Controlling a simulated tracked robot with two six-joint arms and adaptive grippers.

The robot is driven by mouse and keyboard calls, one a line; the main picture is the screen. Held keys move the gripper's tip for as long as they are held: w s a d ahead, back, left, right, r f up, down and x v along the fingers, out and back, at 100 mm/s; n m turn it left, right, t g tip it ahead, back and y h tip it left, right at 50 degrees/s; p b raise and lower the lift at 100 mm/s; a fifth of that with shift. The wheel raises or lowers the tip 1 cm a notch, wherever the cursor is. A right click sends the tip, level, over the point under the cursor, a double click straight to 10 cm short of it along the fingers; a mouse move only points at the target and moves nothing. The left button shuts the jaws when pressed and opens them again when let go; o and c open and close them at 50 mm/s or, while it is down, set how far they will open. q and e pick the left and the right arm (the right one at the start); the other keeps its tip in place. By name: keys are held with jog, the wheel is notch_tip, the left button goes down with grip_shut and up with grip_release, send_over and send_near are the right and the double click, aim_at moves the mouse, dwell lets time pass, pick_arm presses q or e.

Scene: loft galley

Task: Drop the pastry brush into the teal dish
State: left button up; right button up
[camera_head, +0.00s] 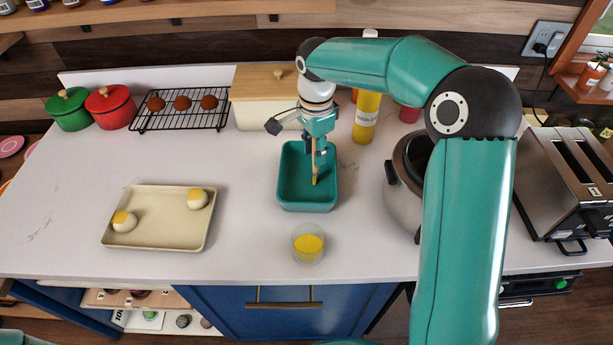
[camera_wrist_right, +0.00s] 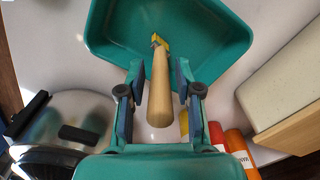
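The pastry brush has a wooden handle (camera_wrist_right: 160,88) and yellow-tipped bristles (camera_head: 314,181). It stands nearly upright, bristles down, over the inside of the teal dish (camera_head: 307,207); I cannot tell whether the bristles touch the dish floor. In the right wrist view the dish (camera_wrist_right: 215,65) lies beyond the fingers. My right gripper (camera_head: 320,145) is above the dish. Its fingers (camera_wrist_right: 158,88) are open on both sides of the handle, with narrow gaps showing between pads and wood. My left gripper is not in view.
A glass of yellow liquid (camera_head: 308,244) stands in front of the dish. A cream tray with two dough balls (camera_head: 160,234) is left. A yellow bottle (camera_head: 366,116), a steel pot (camera_head: 401,200) and a toaster (camera_head: 565,180) are right. A bread bin (camera_head: 255,113) is behind.

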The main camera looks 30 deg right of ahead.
jog(key=shift+o, duration=0.4)
notch_tip(320, 180, up, 12)
jog(key=shift+f, duration=0.1)
dwell(0.4)
dwell(0.4)
